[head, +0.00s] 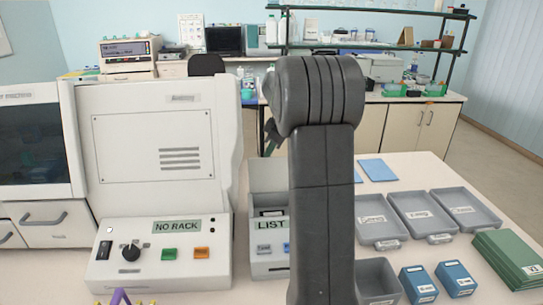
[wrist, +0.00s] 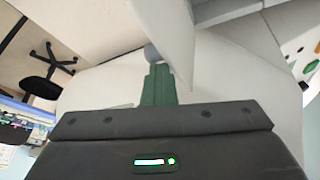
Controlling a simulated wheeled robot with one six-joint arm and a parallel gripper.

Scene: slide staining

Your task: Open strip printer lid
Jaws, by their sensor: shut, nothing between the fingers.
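The strip printer (head: 268,262) is a small pale grey box with a green LIST display, just right of the large white machine. My dark arm hides its right side in the head view. I cannot clearly make out the edge of its lid. My gripper (wrist: 160,70) shows in the wrist view as green fingers closed together, with nothing between them. A small round grey knob (wrist: 152,53) is right at the fingertips; I cannot tell whether they touch. A pale grey panel (wrist: 165,30) rises beside the knob.
The white machine (head: 160,140) with a NO RACK display stands close on the left. Grey trays (head: 425,212), blue boxes (head: 455,277) and green boxes (head: 510,262) are on the right. Blue sheets (head: 378,170) lie behind. A shelf and benches line the back wall.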

